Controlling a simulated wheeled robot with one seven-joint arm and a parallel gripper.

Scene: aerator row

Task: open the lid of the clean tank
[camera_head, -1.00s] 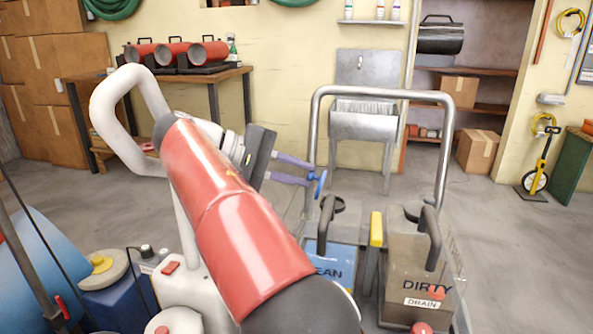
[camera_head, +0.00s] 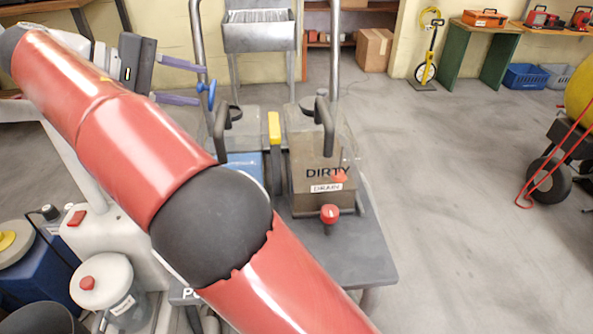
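The clean tank (camera_head: 243,160) stands left of the brown dirty tank (camera_head: 318,190) on the grey cart. Only a strip of its blue label shows; my red arm hides most of its front. A dark loop handle (camera_head: 224,122) rises at the clean tank's top; the lid's edges are hard to make out, so I cannot tell its state. My gripper (camera_head: 203,86) is at upper left, with two purple fingers apart and nothing seen between them. Its tips are beside a blue knob (camera_head: 207,93) near the metal tube; I cannot tell if they touch. In the picture it is above and left of the dark handle.
A yellow block (camera_head: 274,128) sits between the tanks. The bent metal tube (camera_head: 197,40) rises behind them. A red drain knob (camera_head: 329,213) is in front of the dirty tank. White and blue containers stand at lower left.

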